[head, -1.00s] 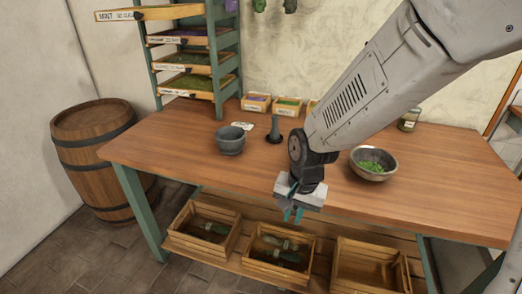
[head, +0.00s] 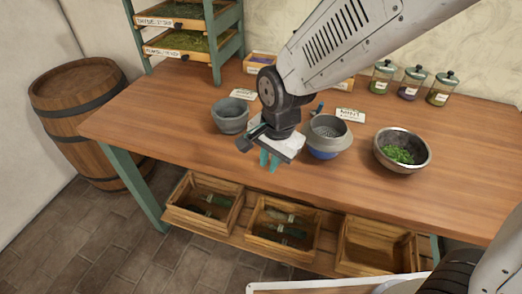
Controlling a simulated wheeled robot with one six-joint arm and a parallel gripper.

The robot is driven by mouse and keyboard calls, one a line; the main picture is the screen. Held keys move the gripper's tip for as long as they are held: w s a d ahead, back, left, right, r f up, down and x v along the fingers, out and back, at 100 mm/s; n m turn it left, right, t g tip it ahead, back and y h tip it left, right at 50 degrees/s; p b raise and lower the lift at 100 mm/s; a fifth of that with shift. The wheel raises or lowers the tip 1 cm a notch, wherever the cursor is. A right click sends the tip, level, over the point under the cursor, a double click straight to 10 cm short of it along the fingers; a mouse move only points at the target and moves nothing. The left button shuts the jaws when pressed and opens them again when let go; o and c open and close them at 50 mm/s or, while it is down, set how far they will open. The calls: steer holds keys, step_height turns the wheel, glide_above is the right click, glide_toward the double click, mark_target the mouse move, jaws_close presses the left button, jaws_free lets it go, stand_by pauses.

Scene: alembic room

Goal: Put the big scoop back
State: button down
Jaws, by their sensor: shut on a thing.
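My gripper (head: 268,161) hangs over the front part of the table, between a small grey mortar and a larger grey bowl. Its two teal fingers point down, close together. A dark piece (head: 246,142) shows at its left side, but I cannot tell whether it is held or part of the gripper. The thing in the jaws is too hidden to name. The left crate (head: 174,217) and middle crate (head: 252,241) below the table hold green-handled tools; I cannot tell if either is the big scoop. The right crate (head: 343,268) looks empty.
The grey mortar (head: 231,118), the grey bowl with a blue lower part (head: 327,135) and the metal bowl of green leaves (head: 380,150) stand on the table (head: 170,125). Several jars (head: 410,85) line the back. A barrel (head: 85,125) stands left.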

steer(key=w, duration=0.2)
steer(key=w+a, duration=0.1)
steer(key=w, duration=0.1)
steer(key=w+a, duration=0.1)
steer(key=shift+w+f, duration=0.25)
steer(key=shift+w, duration=0.15)
steer(key=shift+w+f, duration=0.25)
steer(key=shift+w, duration=0.05)
steer(key=shift+a+f, duration=0.1)
steer(key=shift+f, duration=1.45)
steer(key=shift+f, duration=0.15)
steer(key=c, duration=1.4)
jaws_free()
step_height(320, 180, up, 12)
steer(key=s+d, duration=0.1)
steer(key=shift+d, duration=0.2)
